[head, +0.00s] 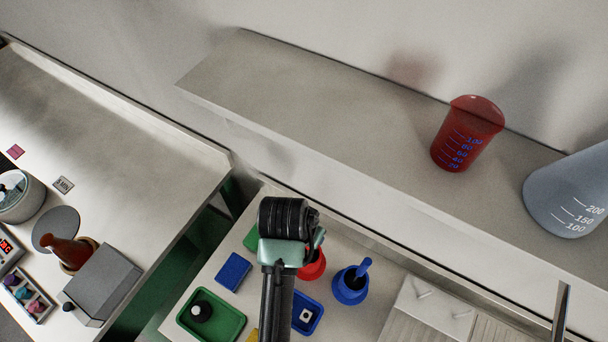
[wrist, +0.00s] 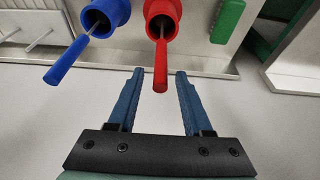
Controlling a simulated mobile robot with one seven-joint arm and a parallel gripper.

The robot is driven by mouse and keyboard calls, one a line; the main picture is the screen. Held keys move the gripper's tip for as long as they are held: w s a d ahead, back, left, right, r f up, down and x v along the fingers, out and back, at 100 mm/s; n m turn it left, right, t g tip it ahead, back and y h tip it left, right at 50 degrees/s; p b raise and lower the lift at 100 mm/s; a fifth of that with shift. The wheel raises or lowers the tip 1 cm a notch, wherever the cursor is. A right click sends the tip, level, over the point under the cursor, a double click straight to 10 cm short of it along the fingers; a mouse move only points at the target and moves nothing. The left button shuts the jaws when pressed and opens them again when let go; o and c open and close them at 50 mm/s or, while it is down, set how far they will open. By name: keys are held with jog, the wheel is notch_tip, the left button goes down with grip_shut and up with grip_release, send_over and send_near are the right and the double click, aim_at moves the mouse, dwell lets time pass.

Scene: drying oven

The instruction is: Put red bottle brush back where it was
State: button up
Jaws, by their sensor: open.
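The red bottle brush (wrist: 161,64) shows in the wrist view as a red handle leaning out of a red round holder (wrist: 162,14). My gripper (wrist: 160,73) is open. The end of the red handle appears between its two blue fingers, with a gap on both sides, and neither finger is seen gripping it. In the head view the red holder (head: 314,266) stands on the bench, partly hidden behind my arm; the fingers are hidden there. A blue brush (wrist: 66,62) leans out of a blue holder (wrist: 103,15) to the left in the wrist view.
The blue holder (head: 350,287) stands right of the red one in the head view. Around them are a green tray (head: 238,327), a blue tray (head: 315,324) and a white peg rack (head: 437,310). A shelf (head: 300,98) behind carries a red beaker (head: 466,135) and a flask (head: 570,193).

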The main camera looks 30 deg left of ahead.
jog(key=v, duration=0.6)
dwell(0.5)
